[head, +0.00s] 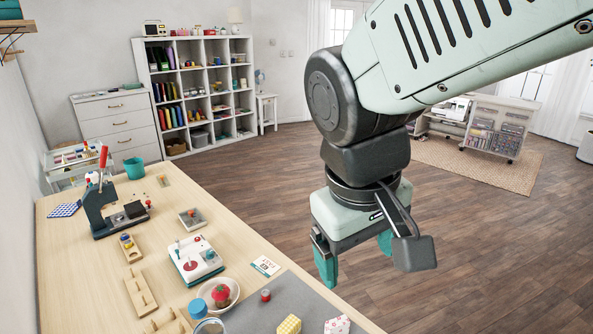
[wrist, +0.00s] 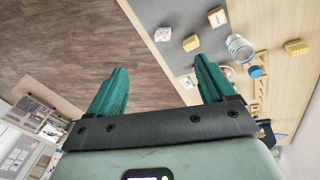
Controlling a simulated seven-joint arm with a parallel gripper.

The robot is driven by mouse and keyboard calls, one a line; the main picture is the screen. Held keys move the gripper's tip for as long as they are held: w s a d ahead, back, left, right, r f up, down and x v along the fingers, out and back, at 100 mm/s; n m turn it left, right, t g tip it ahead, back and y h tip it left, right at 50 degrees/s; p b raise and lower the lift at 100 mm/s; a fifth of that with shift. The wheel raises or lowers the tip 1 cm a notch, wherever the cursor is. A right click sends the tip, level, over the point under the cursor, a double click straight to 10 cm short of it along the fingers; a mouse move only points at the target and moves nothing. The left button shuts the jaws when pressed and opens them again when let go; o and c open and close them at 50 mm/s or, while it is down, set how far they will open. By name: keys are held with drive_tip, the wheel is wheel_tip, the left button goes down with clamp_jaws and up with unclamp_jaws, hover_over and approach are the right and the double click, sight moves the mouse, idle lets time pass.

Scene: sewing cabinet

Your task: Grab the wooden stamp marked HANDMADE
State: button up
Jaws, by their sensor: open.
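No marking reading HANDMADE can be made out in either view. A small wooden block with a reddish-brown edge (wrist: 217,17) stands near the top of the wrist view; I cannot tell whether it is the stamp. My gripper (head: 355,255) hangs in the air off the right edge of the worktable (head: 95,285), over the floor side. Its two teal fingers are apart with nothing between them, as the wrist view (wrist: 160,66) also shows.
A yellow block (head: 289,324), a patterned white block (head: 337,325) and a red spool (head: 265,296) are on the grey mat (head: 245,318). A bowl with a red pincushion (head: 222,293), toy-like machine (head: 195,261) and black press (head: 103,210) stand farther left. Floor beside the table is clear.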

drive_tip(key=w+a+f+n+h, duration=0.2)
drive_tip(key=a+f+n+h, duration=0.4)
drive_tip(key=a+f+n, duration=0.65)
drive_tip(key=s+a+f+n+t, duration=0.2)
drive_tip(key=f+n, duration=0.1)
drive_tip(key=f, duration=0.4)
drive_tip(key=s+a+f+n+t+h, duration=0.1)
drive_tip(key=s+a+f+n+t, duration=0.1)
drive_tip(key=f, duration=0.5)
drive_tip(key=s+a+f+n+t, duration=0.2)
drive_tip(key=a+f+n+t, duration=0.1)
drive_tip(key=f, duration=0.4)
drive_tip(key=shift+s+a+f+n+t+h, duration=0.15)
drive_tip(key=shift+f+n+t, duration=0.1)
drive_tip(key=shift+n, duration=0.3)
drive_tip(key=shift+s+a+f+n+t+h, duration=0.15)
drive_tip(key=shift+n+t, duration=0.1)
drive_tip(key=shift+n, duration=0.25)
drive_tip(key=x, duration=1)
drive_tip(key=shift+w+d+f, duration=0.2)
drive_tip(key=shift+w+f, duration=0.05)
drive_tip(key=shift+w, duration=0.05)
drive_tip(key=shift+c, duration=0.5)
drive_tip(key=c, duration=1)
